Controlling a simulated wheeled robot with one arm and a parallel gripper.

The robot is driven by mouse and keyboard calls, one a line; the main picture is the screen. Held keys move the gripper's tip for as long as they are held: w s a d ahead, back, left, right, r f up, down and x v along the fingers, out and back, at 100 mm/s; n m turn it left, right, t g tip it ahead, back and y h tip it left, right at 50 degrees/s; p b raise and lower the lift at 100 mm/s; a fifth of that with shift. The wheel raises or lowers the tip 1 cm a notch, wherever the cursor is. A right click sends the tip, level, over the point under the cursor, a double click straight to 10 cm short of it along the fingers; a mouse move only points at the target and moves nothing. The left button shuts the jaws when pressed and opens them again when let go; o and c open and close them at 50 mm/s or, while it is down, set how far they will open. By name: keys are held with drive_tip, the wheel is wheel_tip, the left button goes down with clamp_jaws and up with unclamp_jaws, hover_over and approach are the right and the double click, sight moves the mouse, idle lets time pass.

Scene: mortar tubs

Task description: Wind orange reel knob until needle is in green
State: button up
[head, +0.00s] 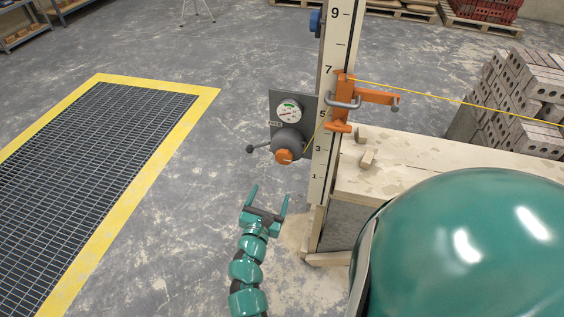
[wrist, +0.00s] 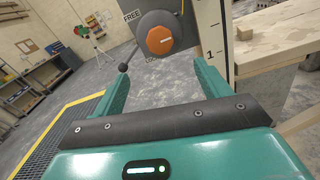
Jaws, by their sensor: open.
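The orange reel knob (head: 283,156) sits on the front of a dark grey reel housing (head: 289,141) on a grey plate fixed to the marked post. It also shows in the wrist view (wrist: 159,41), ahead of my fingers, with a pale line on its face. A round white gauge (head: 289,111) with a green band at its top and a reddish needle is above the reel; the needle appears to lie outside the green, toward the lower left. My gripper (head: 268,194) is open and empty, below and in front of the knob, not touching it. The gauge is out of the wrist view.
A lever with a ball end (head: 250,149) sticks out left of the reel. An orange clamp (head: 345,102) on the post (head: 325,150) carries a yellow line running right. A wooden bench (head: 420,175) stands at right. Floor left of the post is clear up to a yellow-edged grate (head: 100,150).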

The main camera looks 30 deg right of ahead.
sight(283, 159)
drive_tip(key=x, duration=1.4)
drive_tip(key=shift+w+d, duration=0.15)
drive_tip(key=c, duration=1)
